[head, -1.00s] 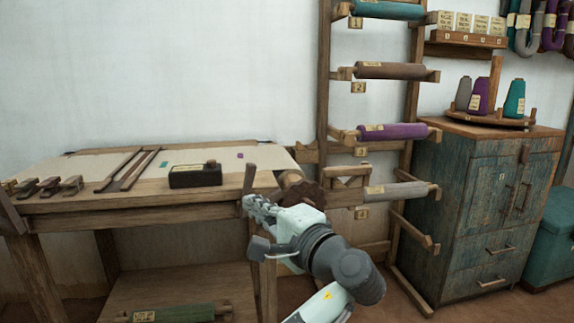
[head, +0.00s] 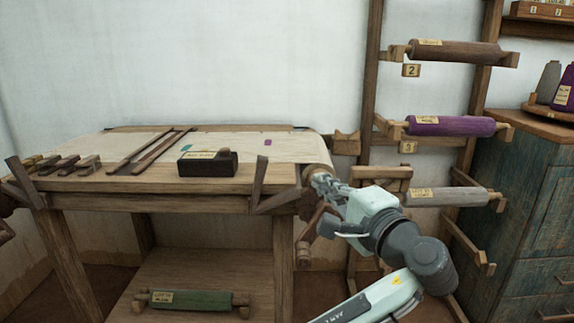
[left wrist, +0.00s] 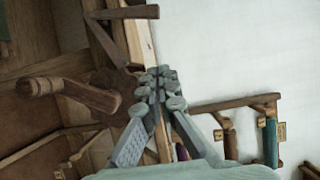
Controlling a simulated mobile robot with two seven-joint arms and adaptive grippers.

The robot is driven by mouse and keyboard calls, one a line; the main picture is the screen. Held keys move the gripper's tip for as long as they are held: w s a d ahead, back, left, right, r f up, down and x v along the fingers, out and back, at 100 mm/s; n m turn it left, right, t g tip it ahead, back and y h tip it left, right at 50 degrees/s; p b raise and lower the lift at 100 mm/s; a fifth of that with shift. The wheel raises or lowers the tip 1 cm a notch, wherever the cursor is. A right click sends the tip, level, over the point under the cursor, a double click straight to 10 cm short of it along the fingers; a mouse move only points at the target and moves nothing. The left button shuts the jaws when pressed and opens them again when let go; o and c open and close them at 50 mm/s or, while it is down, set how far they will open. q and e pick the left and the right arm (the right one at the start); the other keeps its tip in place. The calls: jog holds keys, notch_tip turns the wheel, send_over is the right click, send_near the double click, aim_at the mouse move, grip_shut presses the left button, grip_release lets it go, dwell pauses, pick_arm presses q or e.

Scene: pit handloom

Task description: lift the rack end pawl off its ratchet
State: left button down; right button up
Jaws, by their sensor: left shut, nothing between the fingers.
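The pawl (head: 259,182) is a V-shaped wooden piece at the loom's front right corner, one arm upright, the other slanting to the ratchet. It also shows at the top of the left wrist view (left wrist: 125,13). The dark ratchet (head: 307,205) sits at the end of the beam, partly behind my arm; in the left wrist view the dark wheel (left wrist: 122,84) lies left of the fingers. I cannot tell whether the pawl tip touches its teeth. My left gripper (head: 318,178) is shut and empty, just right of the pawl, by the beam end. My right gripper is out of view.
A crank handle (head: 303,252) hangs below the ratchet. A dark labelled box (head: 207,164) and several small wooden pieces lie on the loom. The roller rack (head: 372,90) stands close at the right. A green roller (head: 190,299) lies on the lower shelf.

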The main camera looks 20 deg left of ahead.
aim_at(257, 183)
pick_arm(q)
jog(key=shift+a, duration=0.1)
jog(key=w+a, duration=0.5)
jog(key=a, duration=0.5)
jog(key=shift+w, duration=0.35)
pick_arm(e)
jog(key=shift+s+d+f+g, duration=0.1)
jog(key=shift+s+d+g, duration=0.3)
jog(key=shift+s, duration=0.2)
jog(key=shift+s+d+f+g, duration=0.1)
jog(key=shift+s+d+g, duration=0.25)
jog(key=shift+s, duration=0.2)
